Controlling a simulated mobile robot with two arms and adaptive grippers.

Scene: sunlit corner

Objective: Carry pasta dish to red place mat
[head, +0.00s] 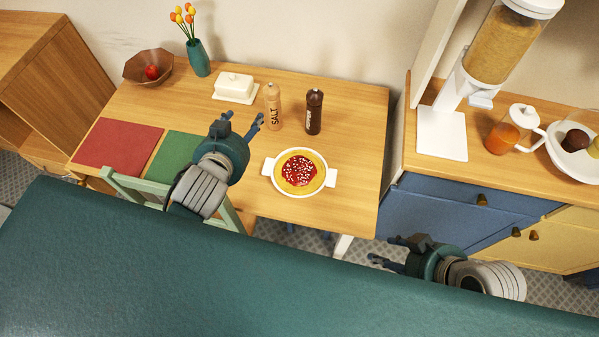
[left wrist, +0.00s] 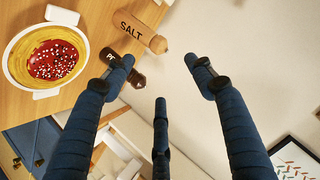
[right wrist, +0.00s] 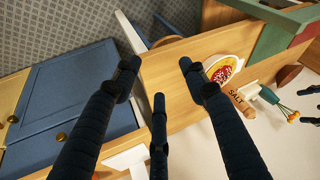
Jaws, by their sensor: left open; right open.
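The pasta dish (head: 300,172) is a round white dish with two side handles, holding yellow pasta with red sauce and white bits. It stands on the wooden table, right of the middle. It also shows in the left wrist view (left wrist: 50,60) and the right wrist view (right wrist: 224,70). The red place mat (head: 118,144) lies flat at the table's left end and is bare. My left gripper (head: 241,120) is open and empty above the table, left of the dish. My right gripper (head: 380,250) is open and empty off the table's front right corner, apart from the dish.
A green mat (head: 177,153) lies beside the red one. The salt mill (head: 272,106), pepper mill (head: 314,112), butter dish (head: 235,87), teal vase (head: 198,58) and bowl (head: 148,68) stand toward the back. A green chair (head: 135,187) is at the front edge.

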